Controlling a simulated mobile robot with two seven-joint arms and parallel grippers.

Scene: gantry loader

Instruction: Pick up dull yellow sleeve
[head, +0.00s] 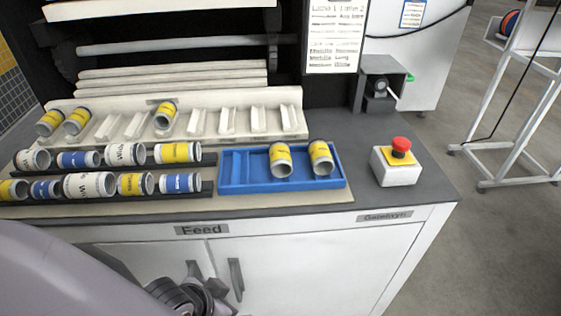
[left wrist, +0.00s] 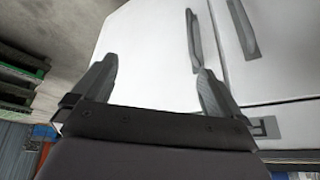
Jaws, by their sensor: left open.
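Several yellow-banded grey sleeves are in the head view; the shades are close and I cannot tell for certain which is the dull one. Three more, a left one (head: 48,122), a second one (head: 76,120) and a third one (head: 165,114), lie in the white slotted rack (head: 290,123). My left gripper (head: 205,278) is low in front of the cabinet doors, below the counter. In the left wrist view its fingers (left wrist: 155,75) are apart and empty. My right gripper is not visible.
Two dark rails at left hold white, blue and yellow sleeves, including yellow ones (head: 178,152) and (head: 135,184). A red emergency button box (head: 397,168) stands right of the tray. Cabinet handles (head: 236,279) stick out near my left gripper.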

